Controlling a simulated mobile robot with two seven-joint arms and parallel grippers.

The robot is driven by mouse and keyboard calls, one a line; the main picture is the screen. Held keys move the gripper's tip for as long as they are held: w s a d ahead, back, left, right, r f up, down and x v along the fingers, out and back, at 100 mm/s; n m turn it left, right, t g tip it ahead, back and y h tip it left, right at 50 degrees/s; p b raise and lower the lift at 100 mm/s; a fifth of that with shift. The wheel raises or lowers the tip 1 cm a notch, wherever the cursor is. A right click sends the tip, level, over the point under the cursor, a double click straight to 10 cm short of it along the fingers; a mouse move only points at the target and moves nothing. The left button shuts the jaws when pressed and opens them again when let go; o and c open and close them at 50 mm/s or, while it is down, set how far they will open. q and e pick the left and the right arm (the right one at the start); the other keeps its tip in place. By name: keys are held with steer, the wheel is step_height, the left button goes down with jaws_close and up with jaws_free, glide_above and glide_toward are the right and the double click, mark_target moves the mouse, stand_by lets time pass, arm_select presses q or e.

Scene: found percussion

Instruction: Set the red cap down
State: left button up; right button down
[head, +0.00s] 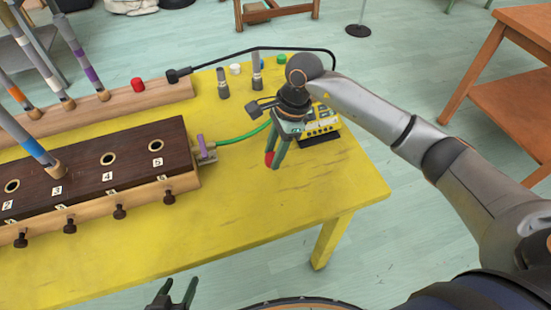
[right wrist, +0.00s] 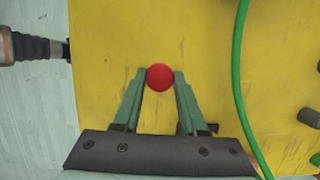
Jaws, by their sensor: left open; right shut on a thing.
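The red cap (right wrist: 160,77) is pinched between the fingertips of my right gripper (right wrist: 159,80) in the right wrist view. In the head view the red cap (head: 269,159) shows at the tips of my right gripper (head: 273,162), over the right part of the yellow table (head: 300,190). I cannot tell whether it touches the tabletop. My left gripper (head: 174,293) is open and empty at the bottom edge of the head view, off the table's front edge.
A dark numbered box (head: 110,165) fills the left. A green hose (head: 245,137) runs behind my right gripper. The front right tabletop is clear.

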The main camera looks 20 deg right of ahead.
steer(key=shift+w+d+f, duration=0.2)
steer(key=shift+w+f, duration=0.1)
steer(key=shift+f, duration=1.75)
steer(key=shift+f, duration=0.2)
steer(key=shift+c, duration=2.2)
jaws_free()
steer(key=shift+r, duration=0.15)
steer(key=shift+r, duration=0.25)
steer(key=v, duration=1.1)
steer(key=shift+d+r, duration=0.2)
steer(key=shift+r, duration=0.15)
